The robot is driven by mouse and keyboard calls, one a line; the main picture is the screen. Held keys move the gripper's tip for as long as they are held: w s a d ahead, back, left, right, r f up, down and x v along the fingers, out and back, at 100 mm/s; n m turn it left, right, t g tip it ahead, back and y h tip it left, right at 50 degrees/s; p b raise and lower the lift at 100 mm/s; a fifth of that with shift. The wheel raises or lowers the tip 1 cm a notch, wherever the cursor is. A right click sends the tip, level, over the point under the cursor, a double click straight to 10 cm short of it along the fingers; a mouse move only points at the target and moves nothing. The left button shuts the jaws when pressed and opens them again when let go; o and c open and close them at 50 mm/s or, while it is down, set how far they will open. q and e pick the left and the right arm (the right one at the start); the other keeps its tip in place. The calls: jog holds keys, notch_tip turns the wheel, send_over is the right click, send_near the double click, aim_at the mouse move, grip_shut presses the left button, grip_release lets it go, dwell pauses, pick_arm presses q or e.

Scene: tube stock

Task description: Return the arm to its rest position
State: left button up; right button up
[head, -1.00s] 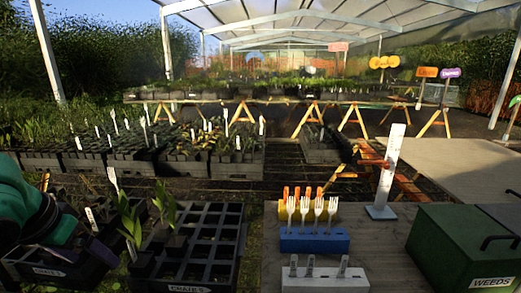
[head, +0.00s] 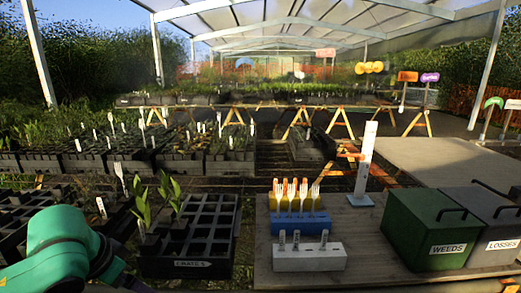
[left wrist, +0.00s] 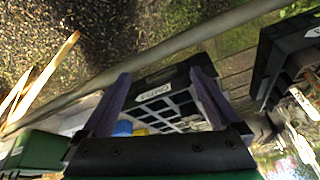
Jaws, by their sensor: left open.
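My left arm shows in the head view as a teal link in the lower left corner, low over the front of the seedling trays. Its fingers are hidden there. In the left wrist view my left gripper (left wrist: 161,70) has its two dark fingers spread wide with nothing held between them. Beyond the fingers is the black cell tray with a white label (left wrist: 178,76), apart from them as far as I can tell. My right gripper is in neither view.
The black cell tray (head: 190,269) is right of my arm. Beside it are a yellow-and-blue tool holder (head: 300,225), a white block (head: 308,258), a green WEEDS bin (head: 440,228) and a grey LOSSES bin (head: 497,232). Seedling trays (head: 90,160) stand behind.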

pick_arm(q)
jog(key=s+d+f+m+h, duration=0.1)
jog(key=d+f, duration=0.3)
jog(key=f, duration=0.3)
jog(key=s+d+f+h, duration=0.1)
jog(key=s+d+f, duration=0.1)
jog(key=d+f, duration=0.35)
jog(key=s+a+f+n+y, duration=0.25)
jog(key=s+a+f, duration=0.25)
jog(key=s+f, duration=0.35)
jog(key=s+f+g+p, duration=0.1)
jog(key=s+f+p, duration=0.15)
jog(key=f, duration=0.65)
jog(key=s+f+g+p, duration=0.1)
jog(key=f+p, duration=0.2)
jog(key=f, duration=0.6)
jog(key=s+a+f+p, duration=0.1)
jog(key=s+f+p, duration=0.1)
jog(key=s+f, duration=0.3)
jog(key=s+a+f+g+p, duration=0.1)
jog(key=s+f, duration=0.3)
jog(key=s, duration=0.7)
jog(key=shift+s+a+f+p, duration=0.15)
jog(key=shift+a+f+p, duration=0.25)
jog(key=shift+a+p, duration=0.15)
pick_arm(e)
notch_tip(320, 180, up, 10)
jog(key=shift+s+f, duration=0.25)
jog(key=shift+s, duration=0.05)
